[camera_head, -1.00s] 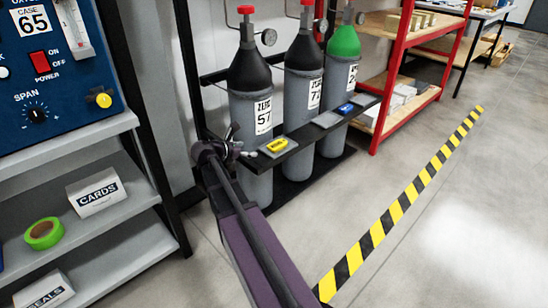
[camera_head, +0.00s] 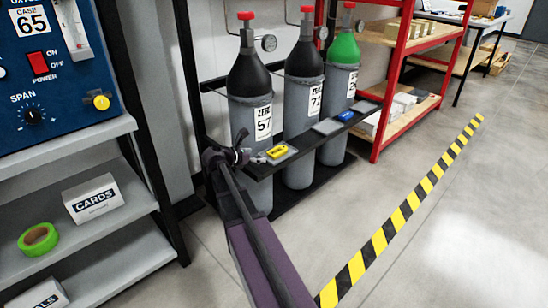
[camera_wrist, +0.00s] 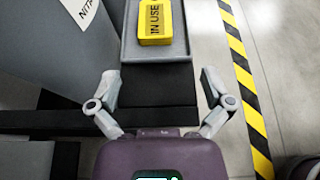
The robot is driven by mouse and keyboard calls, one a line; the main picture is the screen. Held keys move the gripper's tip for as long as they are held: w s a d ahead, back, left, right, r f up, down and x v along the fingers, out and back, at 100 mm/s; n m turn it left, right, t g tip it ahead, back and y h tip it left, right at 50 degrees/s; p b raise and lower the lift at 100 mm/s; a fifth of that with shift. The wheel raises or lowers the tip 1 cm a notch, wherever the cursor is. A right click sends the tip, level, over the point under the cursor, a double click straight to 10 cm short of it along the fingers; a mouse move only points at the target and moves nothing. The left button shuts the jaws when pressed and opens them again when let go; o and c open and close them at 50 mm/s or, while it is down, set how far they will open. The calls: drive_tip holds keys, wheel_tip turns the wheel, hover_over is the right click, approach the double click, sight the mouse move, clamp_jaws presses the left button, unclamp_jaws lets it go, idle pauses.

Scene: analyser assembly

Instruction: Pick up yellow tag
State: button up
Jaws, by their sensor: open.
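The yellow tag (camera_head: 277,151) lies on a grey tray on the black shelf in front of the gas cylinders. In the wrist view the yellow tag (camera_wrist: 155,22) reads "IN USE" and sits at the top, ahead of my gripper. My gripper (camera_wrist: 160,85) is open and empty, its two fingers spread on either side of the black shelf, short of the tag. In the head view my gripper (camera_head: 250,158) is just left of the tag, partly hidden by my arm.
A blue tag (camera_head: 345,116) lies further along the black shelf (camera_head: 298,149). Three cylinders stand behind it, the nearest (camera_head: 248,113) marked 57. A grey shelf unit (camera_head: 152,192) is on the left. The floor right of the shelf is clear, with a striped line (camera_head: 402,212).

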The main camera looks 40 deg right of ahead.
sight(274, 152)
drive_tip(key=shift+b+x, duration=0.65)
drive_tip(key=shift+x, duration=1.6)
drive_tip(key=shift+w+d, duration=0.1)
drive_tip(key=shift+w+b+x, duration=0.1)
drive_tip(key=shift+b+x, duration=0.3)
drive_tip(key=shift+x, duration=0.85)
drive_tip(key=shift+w+b+x, duration=0.15)
drive_tip(key=shift+b+x, duration=0.25)
drive_tip(key=shift+x, duration=0.85)
drive_tip(key=shift+r, duration=0.1)
drive_tip(key=c, duration=1.1)
